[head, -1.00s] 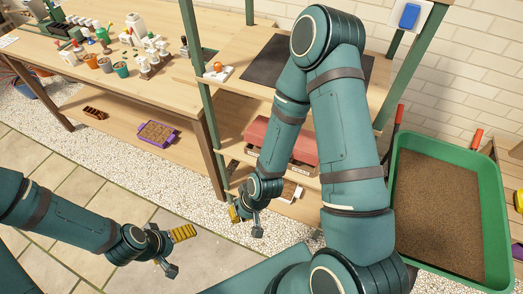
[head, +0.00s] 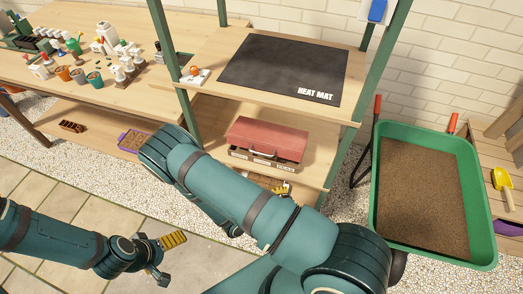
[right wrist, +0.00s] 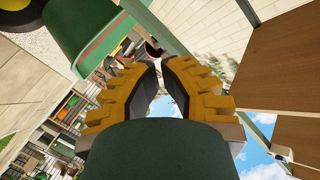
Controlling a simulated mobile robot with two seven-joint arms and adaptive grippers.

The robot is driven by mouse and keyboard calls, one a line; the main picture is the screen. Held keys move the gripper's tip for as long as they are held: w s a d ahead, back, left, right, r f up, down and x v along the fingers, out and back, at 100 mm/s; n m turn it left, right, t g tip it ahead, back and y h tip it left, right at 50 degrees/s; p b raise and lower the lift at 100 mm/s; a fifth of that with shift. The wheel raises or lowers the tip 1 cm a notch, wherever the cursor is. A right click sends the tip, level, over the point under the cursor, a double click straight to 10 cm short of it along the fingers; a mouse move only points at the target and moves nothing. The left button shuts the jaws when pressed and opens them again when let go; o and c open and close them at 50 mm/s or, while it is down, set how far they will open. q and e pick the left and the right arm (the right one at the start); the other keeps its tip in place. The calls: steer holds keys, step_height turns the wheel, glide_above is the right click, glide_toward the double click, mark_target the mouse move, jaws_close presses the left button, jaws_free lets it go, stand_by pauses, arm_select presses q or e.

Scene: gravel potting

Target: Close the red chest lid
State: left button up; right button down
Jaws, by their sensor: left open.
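The red chest (head: 268,137) sits on the lower shelf of the rack in the head view. Its red lid lies over a low base with pale labels, and a handle shows at the front edge. I cannot tell whether a gap remains under the lid. My right forearm passes in front, with a yellow fingertip of my right gripper (head: 281,188) just below and in front of the chest, mostly hidden. In the right wrist view its two yellow fingers (right wrist: 160,85) stand apart with nothing between them. My left gripper (head: 166,257) is open and empty above the paving, far from the chest.
The heat mat (head: 282,70) lies on the shelf above the chest. A green tub (head: 377,190) of soil stands to the right. A workbench (head: 70,95) with pots and bottles is at the left. A purple tray (head: 133,140) is on its lower shelf.

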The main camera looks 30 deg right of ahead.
steer(key=w+a+r+n+t+h, duration=0.1)
steer(key=w+a+r+n+t, duration=0.1)
steer(key=w+n+t, duration=0.6)
step_height(320, 180, up, 4)
steer(key=n+t+y, duration=0.1)
steer(key=n+t, duration=0.4)
steer(key=n, duration=0.2)
glide_above(267, 141)
steer(key=s+a, duration=0.4)
steer(key=a, duration=0.1)
step_height(267, 141, down, 4)
steer(key=shift+w+d+r+b, duration=0.1)
steer(key=shift+d+r+b, duration=0.1)
steer(key=shift+b, duration=0.7)
